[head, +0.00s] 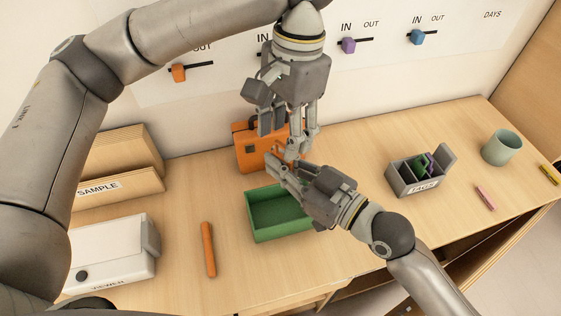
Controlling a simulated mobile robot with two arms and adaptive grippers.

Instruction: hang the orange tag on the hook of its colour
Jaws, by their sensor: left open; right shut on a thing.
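My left gripper (289,138) points down from above, open, in front of the orange case. My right gripper (277,166) reaches in from the lower right, just below the left one, over the green tray. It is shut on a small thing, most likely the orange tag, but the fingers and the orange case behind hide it. On the wall board, an orange block (178,72) sits on a dark bar at the left, a purple one (348,45) and a blue one (416,37) further right. My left gripper and arm hide part of the board.
A grey tag box (403,182) holds green and purple tags. A green cup (502,147) stands at the right. An orange stick (208,249), a white box (110,252) and a wooden SAMPLE holder (125,160) are left.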

